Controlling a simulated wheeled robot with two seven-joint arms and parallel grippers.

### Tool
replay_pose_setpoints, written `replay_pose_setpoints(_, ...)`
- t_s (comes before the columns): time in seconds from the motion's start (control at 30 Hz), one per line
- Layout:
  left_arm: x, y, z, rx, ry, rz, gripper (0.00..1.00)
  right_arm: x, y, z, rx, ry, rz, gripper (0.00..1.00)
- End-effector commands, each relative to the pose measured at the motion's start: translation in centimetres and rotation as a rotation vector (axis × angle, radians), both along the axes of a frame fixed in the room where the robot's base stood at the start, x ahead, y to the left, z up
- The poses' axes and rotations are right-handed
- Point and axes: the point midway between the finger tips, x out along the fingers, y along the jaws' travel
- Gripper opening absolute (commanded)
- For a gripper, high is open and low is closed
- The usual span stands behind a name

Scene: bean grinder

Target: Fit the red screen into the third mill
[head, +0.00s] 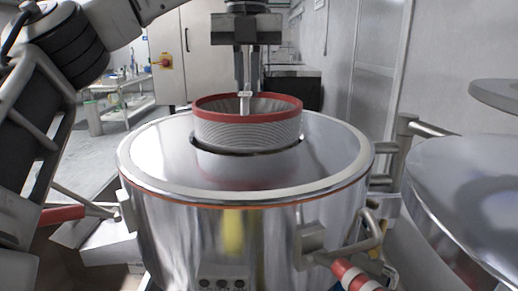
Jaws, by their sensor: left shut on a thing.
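The red screen (283,128) is a round grey ribbed sleeve with a red rim. It stands about upright at the round opening in the shiny lid of a steel mill (155,160). Its red rim and much of its wall show above the lid. Its lower edge meets the dark edge of the opening, and how far it reaches inside is hidden. My left gripper (245,92) points down from above and is shut on the screen's thin upright handle, inside the rim. My right gripper is not in view.
Another large steel vessel (465,185) stands close on the right. Pipes and a red-and-white handle (355,277) stick out at the mill's front right. A white cabinet (205,60) and a shelf rack (120,100) stand behind. Some floor is free at the back left.

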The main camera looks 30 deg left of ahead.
Motion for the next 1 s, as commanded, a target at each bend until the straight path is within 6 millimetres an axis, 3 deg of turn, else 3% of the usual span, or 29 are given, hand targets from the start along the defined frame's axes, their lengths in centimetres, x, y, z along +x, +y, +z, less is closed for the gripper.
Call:
replay_pose_setpoints(0.2, -0.1, 0.1, -4.0, -0.004, 0.002, -0.001, 0.0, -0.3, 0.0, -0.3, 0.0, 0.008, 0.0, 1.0)
replay_pose_setpoints(0.6, -0.1, -0.1, -8.3, -0.004, 0.006, -0.005, 0.0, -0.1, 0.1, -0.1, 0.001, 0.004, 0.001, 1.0)
replay_pose_setpoints(0.9, -0.1, -0.1, -8.8, -0.003, 0.002, -0.004, 0.0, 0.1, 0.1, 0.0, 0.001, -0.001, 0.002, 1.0)
replay_pose_setpoints(0.93, -0.1, -0.1, -8.9, -0.002, 0.003, -0.004, 0.17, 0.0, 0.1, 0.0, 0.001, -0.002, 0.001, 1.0)
replay_pose_setpoints(1.0, -0.1, -0.1, -8.9, -0.002, 0.003, -0.003, 0.33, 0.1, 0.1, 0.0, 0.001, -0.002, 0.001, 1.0)
